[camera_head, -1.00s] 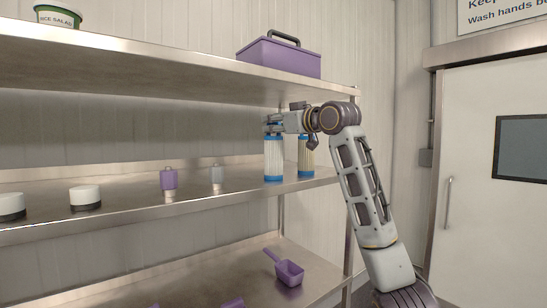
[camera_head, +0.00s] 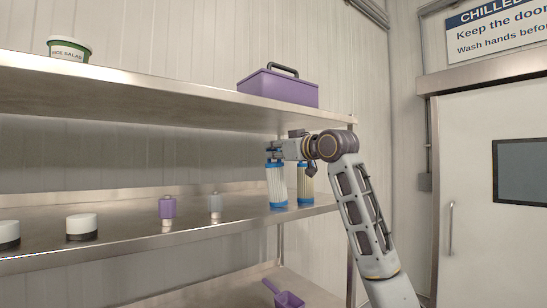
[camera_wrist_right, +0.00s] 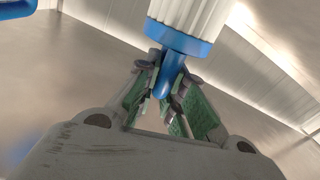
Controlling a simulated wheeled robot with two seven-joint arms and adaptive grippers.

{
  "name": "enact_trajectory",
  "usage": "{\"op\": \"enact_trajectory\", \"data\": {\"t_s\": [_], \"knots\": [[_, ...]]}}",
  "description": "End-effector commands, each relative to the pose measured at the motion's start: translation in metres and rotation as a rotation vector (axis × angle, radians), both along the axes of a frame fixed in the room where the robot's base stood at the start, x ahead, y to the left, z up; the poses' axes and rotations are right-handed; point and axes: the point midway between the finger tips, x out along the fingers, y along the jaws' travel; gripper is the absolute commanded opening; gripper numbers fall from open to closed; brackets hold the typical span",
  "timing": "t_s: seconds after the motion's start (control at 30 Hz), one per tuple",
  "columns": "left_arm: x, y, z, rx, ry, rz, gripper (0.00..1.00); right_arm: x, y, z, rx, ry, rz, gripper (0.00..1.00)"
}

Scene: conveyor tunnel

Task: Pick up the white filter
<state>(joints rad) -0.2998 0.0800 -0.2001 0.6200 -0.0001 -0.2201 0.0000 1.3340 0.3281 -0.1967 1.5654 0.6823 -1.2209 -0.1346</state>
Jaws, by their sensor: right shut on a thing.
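The white filter (camera_head: 277,186) is a pleated white cylinder with blue end caps, at the right end of the middle shelf. My right gripper (camera_head: 273,154) reaches in from the right and is shut on the blue stub at its top. In the right wrist view, the fingers of my right gripper (camera_wrist_right: 166,92) close around this stub, and the white pleated body (camera_wrist_right: 190,14) shows beyond it. The filter leans slightly. I cannot tell whether its base touches the shelf. My left gripper is not in view.
A second, cream-coloured filter (camera_head: 305,186) with blue caps stands close on the right. A purple bottle (camera_head: 167,208), a grey bottle (camera_head: 215,204) and white jars (camera_head: 82,224) stand along the middle shelf (camera_head: 130,248). The upper shelf (camera_head: 180,88) is above, carrying a purple toolbox (camera_head: 278,88).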

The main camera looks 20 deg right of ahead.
Motion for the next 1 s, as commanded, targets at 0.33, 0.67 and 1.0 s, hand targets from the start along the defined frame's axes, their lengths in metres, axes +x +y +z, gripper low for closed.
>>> {"op": "enact_trajectory", "data": {"t_s": [0.33, 0.67, 1.0], "knots": [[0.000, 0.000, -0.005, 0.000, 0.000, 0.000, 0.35, 0.000, 0.000, 0.016, -0.001, -0.001, -0.001, 0.00], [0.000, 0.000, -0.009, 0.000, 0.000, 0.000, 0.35, -0.001, 0.000, 0.034, 0.000, -0.002, -0.001, 0.00], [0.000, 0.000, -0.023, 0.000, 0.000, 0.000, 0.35, -0.033, -0.014, 0.032, 0.001, -0.004, -0.001, 0.00]]}}
